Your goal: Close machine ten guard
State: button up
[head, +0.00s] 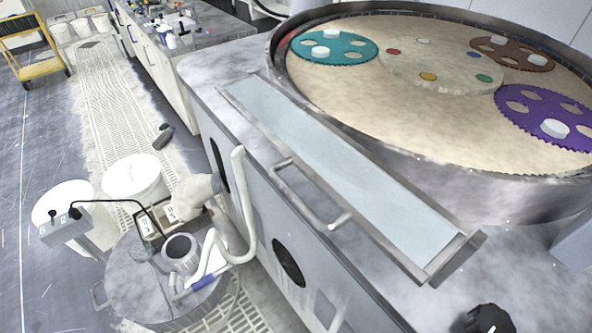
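A polishing machine fills the right side of the head view, with a grey metal body (212,80) and a round platen (345,95). A long guard panel (340,165), pale blue and see-through in a metal frame, runs along the machine's front edge beside the platen rim. A bar-shaped metal handle (312,199) is on its near long side. The panel does not cover the platen, whose top is exposed. I cannot read any machine number. My gripper is not in view.
Teal (330,48), brown (512,53) and purple (548,118) toothed discs lie on the platen. A drum with hoses (150,290) and white buckets (135,178) stand on the floor at left. A dark bottle (163,137) lies near a grating. A yellow cart (40,70) is far left.

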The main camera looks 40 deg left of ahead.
aim_at(419, 276)
jog(key=k, duration=1.2)
jog(key=u, duration=0.8)
jog(key=i, duration=0.9)
jog(key=z, duration=0.4)
jog(key=k, duration=0.85)
jog(key=u, duration=0.9)
